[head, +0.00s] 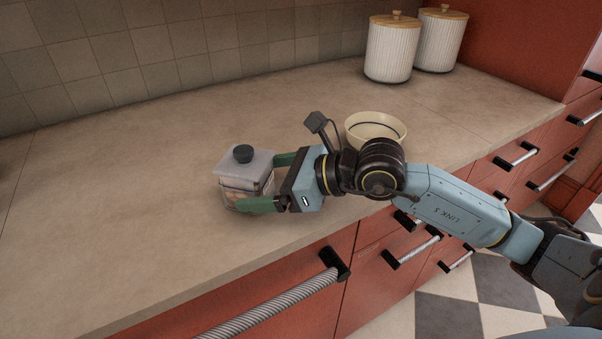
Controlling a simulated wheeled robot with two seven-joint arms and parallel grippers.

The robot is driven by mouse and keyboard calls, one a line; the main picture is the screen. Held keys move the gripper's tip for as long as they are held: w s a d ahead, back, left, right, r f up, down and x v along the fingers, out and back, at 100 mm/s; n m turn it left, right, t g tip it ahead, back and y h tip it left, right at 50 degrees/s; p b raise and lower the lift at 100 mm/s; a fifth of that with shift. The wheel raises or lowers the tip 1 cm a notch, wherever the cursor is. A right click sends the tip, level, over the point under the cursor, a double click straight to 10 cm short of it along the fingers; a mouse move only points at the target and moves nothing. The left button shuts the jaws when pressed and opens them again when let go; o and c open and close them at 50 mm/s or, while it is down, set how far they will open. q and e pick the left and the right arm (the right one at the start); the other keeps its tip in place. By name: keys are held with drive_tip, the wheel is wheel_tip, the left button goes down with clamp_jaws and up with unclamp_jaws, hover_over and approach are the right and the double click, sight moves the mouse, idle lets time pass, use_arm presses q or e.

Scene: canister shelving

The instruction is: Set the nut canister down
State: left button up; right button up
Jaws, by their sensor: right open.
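The nut canister (244,172) is a small clear square jar with a pale lid and a black knob. It stands upright on the beige countertop (130,170), near the counter's front edge. My right gripper (262,183) reaches in from the right at counter height. Its two green fingers are open, one along the near side of the canister and one at the far side. Whether the fingers touch the canister I cannot tell. My left gripper is not in the view.
A cream bowl (376,120) with a dark ring stands behind my right wrist. Two white ribbed canisters with wooden lids (391,52) (440,42) stand at the back right. The counter left of the nut canister is clear. Red drawers with bar handles (411,253) lie below the front edge.

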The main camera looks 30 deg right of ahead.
drive_tip(key=v, duration=0.7)
drive_tip(key=shift+d+f, duration=0.1)
drive_tip(key=shift+s+d+r, duration=0.4)
drive_tip(key=shift+s, duration=0.15)
